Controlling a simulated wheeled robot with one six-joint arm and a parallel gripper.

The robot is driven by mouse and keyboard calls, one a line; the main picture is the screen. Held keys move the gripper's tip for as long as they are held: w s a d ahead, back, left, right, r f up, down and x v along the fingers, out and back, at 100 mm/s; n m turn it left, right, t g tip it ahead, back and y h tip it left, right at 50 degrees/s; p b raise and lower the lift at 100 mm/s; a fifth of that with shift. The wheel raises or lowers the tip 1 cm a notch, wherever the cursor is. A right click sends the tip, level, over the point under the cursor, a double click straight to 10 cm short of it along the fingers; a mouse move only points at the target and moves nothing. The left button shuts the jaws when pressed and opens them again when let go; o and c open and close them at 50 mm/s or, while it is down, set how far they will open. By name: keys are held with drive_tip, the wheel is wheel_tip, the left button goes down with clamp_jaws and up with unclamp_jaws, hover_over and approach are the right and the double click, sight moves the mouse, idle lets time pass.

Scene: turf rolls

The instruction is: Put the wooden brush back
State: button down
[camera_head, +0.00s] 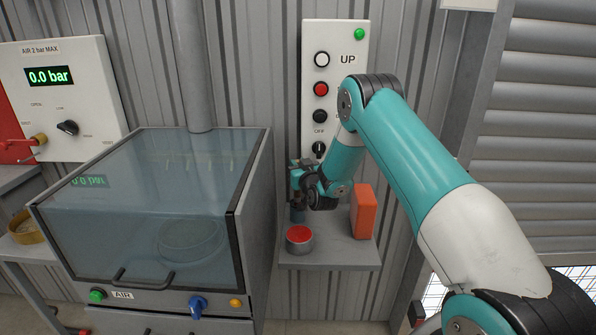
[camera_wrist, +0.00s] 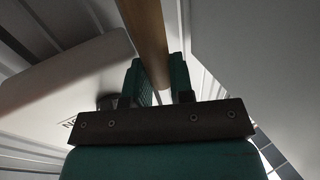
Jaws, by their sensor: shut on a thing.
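My gripper (camera_wrist: 165,88) is shut on the wooden brush (camera_wrist: 147,35). In the head view my gripper (camera_head: 303,180) is over the left part of a small grey shelf (camera_head: 335,256), below the button panel. The brush cannot be made out there. A dark teal upright shape below the gripper is too small to tell apart from a finger.
On the shelf are a round tin with a red top (camera_head: 299,238) and an orange block (camera_head: 363,211). A glass-fronted cabinet (camera_head: 150,215) stands close on the left. The button panel (camera_head: 332,85) hangs on the wall behind. The shelf's front right is bare.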

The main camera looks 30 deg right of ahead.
wheel_tip(320, 180, down, 3)
drive_tip(key=shift+w+f+p, duration=0.15)
drive_tip(key=shift+f+p, duration=0.05)
drive_tip(key=shift+p, duration=0.5)
drive_tip(key=shift+f, duration=0.2)
drive_tip(key=c, duration=1)
unclamp_jaws()
drive_tip(key=shift+r, duration=0.1)
